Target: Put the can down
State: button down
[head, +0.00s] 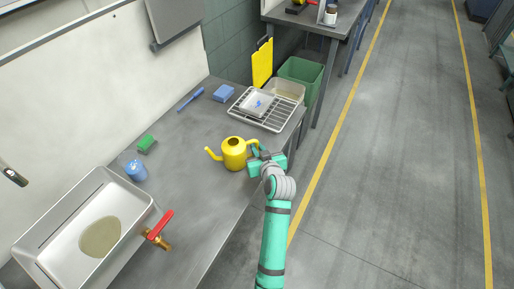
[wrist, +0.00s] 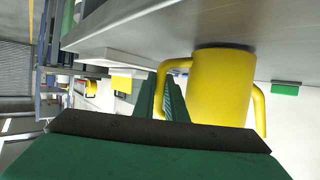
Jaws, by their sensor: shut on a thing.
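The yellow watering can (head: 234,155) is upright over the grey bench (head: 185,210), near its right edge, with its spout to the left. My gripper (head: 257,153) is at its right side, shut on the can's handle. In the wrist view, which is turned over, the can (wrist: 222,85) has its base close to the bench surface (wrist: 285,45). I cannot tell whether the base touches or a thin gap is left. The green fingers of my gripper (wrist: 165,98) are at the handle, and the exact contact is partly hidden.
A sink (head: 95,235) with a red-handled valve (head: 158,230) is at front left. The bench left of the can is clear.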

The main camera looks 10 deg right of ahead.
jog(key=shift+f, duration=0.3)
jog(key=c, duration=1.7)
grip_release()
jog(key=c, duration=0.4)
jog(key=shift+s, duration=0.15)
jog(key=shift+v, duration=1.45)
jog(key=shift+s, duration=0.1)
jog(key=shift+s+r, duration=0.15)
jog(key=shift+s, duration=0.05)
